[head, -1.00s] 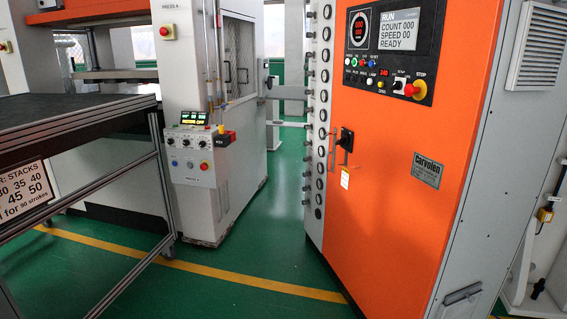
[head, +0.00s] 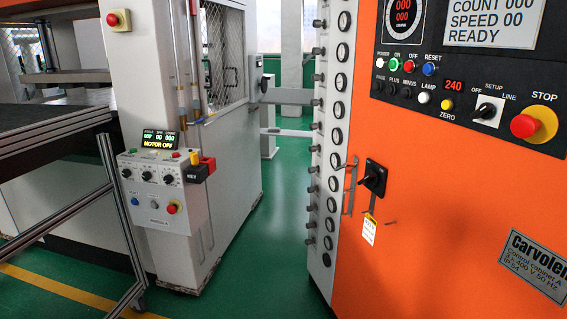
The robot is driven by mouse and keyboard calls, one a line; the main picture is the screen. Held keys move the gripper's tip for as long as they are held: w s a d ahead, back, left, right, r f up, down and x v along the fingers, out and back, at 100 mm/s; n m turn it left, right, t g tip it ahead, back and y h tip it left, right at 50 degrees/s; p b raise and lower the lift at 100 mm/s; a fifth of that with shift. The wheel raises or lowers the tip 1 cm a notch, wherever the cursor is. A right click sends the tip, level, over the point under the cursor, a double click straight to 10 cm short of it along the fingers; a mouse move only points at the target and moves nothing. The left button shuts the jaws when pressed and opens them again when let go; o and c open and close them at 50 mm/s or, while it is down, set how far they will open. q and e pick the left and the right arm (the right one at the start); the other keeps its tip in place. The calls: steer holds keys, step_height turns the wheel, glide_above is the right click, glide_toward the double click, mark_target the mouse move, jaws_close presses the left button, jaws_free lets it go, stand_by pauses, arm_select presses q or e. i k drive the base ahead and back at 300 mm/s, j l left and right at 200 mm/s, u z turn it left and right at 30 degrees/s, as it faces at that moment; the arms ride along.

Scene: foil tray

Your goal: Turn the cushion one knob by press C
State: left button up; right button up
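Neither of my grippers is in view. No label reading "cushion one" or "press C" can be read. A grey panel strip (head: 322,178) on the left side of the orange cabinet carries a column of round dark gauges (head: 339,109), with small dark knobs (head: 314,169) sticking out to its left. A press control box (head: 148,209) at the left has several dark knobs (head: 147,175) in a row under a small display reading "MOTOR OFF" (head: 160,139). Which of these knobs is the cushion one knob cannot be told.
The orange cabinet (head: 430,230) fills the right, with a black rotary handle (head: 374,178), a setup switch (head: 487,109) and a red stop button (head: 525,125). A dark-topped table (head: 50,130) stands at the left. Green floor (head: 285,240) lies open between press and cabinet.

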mark_target(315, 51)
steer(key=i, duration=1.7)
